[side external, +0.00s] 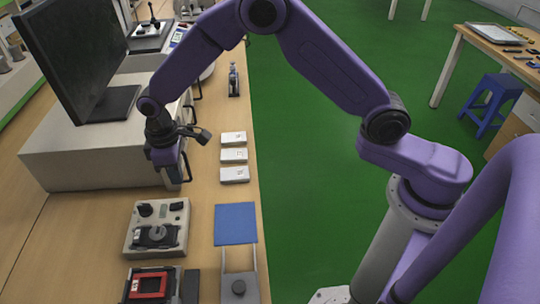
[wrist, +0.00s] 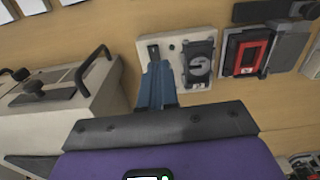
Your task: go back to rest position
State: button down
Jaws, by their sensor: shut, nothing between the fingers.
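My gripper (side external: 186,176) hangs at the front edge of the grey-white box (side external: 85,160), beside the monitor, above the wooden table. In the wrist view my gripper (wrist: 157,70) shows as two blue-grey fingers pressed together, with nothing between them. Its tips overlap the left part of a pale fixture plate (wrist: 180,55) with a dark clamp device (wrist: 199,65). The side view shows this plate (side external: 177,215) on the table in front of my gripper, apart from it.
A black monitor (side external: 72,50) stands on the box. Three white small boxes (side external: 234,156) lie to the right of my gripper. A blue pad (side external: 236,223) and a red-framed fixture (side external: 149,285) are nearer the camera. The green floor (side external: 300,170) is clear beside the table.

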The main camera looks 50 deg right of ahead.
jog(key=s+d+r+n, duration=0.1)
jog(key=s+d+r, duration=0.3)
jog(key=s+d, duration=0.3)
jog(key=s+d+r+n, duration=0.1)
jog(key=s+d+r, duration=0.3)
jog(key=s, duration=1)
jog(key=s+d+r+n, duration=0.1)
jog(key=s+d+r, duration=0.3)
jog(key=s+d, duration=0.6)
jog(key=shift+s+d+r, duration=0.2)
jog(key=shift+s+r, duration=0.15)
jog(key=shift+s, duration=0.2)
